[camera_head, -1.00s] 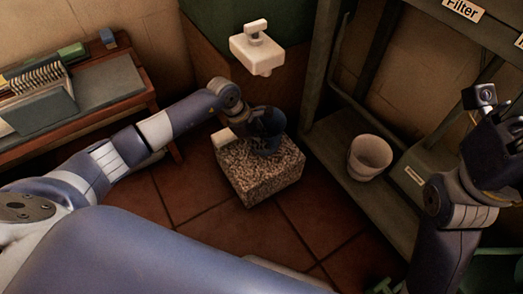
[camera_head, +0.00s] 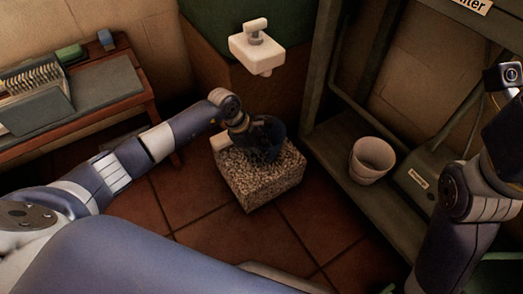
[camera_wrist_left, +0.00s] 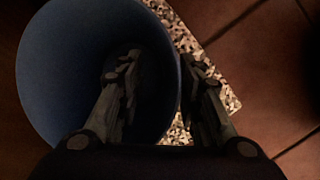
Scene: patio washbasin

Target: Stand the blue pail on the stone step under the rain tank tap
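The blue pail (camera_head: 275,130) is dark and upright at the back of the speckled stone step (camera_head: 262,183); its base is hidden. The white tap (camera_head: 258,50) is above it on the rain tank (camera_head: 235,30). My left gripper (camera_wrist_left: 158,75) straddles the pail's wall in the left wrist view, one finger inside the pail (camera_wrist_left: 45,70) and one outside. The fingers are apart, with a gap between the inner finger and the wall. The step shows right of the pail. My right gripper (camera_head: 505,135) is at the right edge, its fingers not clear.
A white pot (camera_head: 371,160) stands on the low shelf (camera_head: 345,190) of a rack at the right, beside a labelled box (camera_head: 412,180). A bench (camera_head: 105,85) with a rack of plates or cards is at the left. The tiled floor in front of the step is clear.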

